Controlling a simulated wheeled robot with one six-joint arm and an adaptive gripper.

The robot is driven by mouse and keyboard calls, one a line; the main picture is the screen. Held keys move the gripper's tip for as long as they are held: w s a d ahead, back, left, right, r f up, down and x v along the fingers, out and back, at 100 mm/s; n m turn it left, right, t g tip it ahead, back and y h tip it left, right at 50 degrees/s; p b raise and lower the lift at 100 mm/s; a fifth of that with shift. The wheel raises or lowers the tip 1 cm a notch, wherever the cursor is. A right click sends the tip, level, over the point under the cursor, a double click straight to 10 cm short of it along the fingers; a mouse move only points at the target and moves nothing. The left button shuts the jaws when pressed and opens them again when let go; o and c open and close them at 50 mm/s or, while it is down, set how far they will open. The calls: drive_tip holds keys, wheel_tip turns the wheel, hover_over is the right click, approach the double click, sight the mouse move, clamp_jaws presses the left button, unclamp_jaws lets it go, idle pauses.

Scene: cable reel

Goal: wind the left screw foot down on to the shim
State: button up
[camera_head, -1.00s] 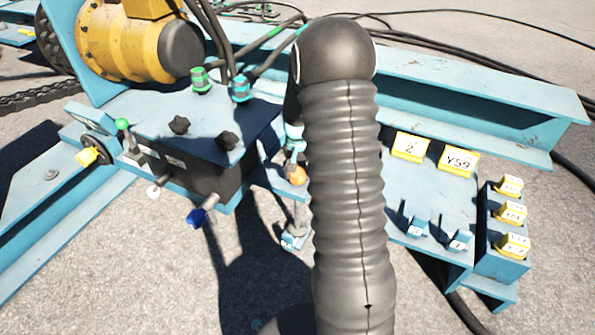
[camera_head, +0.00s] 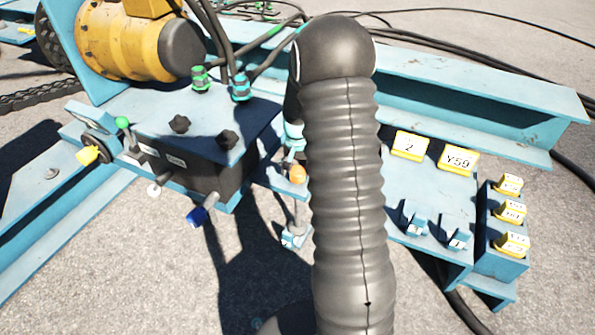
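A screw foot shows just left of my arm. Its thin grey rod (camera_head: 295,212) runs down from the blue frame toward a small light-blue piece (camera_head: 292,241) near the ground. I cannot tell whether this piece is the foot's pad or the shim, or whether there is a gap. An orange rounded part (camera_head: 298,174) sits above the rod, at the frame's edge. My black ribbed arm covers the area to its right. A pale-blue and dark part beside the arm, above the orange part, may be my wrist. My gripper's fingers are hidden.
A dark control box (camera_head: 195,165) with levers and a blue knob (camera_head: 197,216) stands left. A yellow motor (camera_head: 130,42) is behind. Yellow labelled blocks (camera_head: 458,161) and blue clips (camera_head: 412,222) sit on the right shelf (camera_head: 430,190). Cables run across the back. Bare ground lies in front.

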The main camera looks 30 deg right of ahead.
sight(297, 170)
wheel_tip(297, 170, up, 12)
idle(0.7)
idle(0.4)
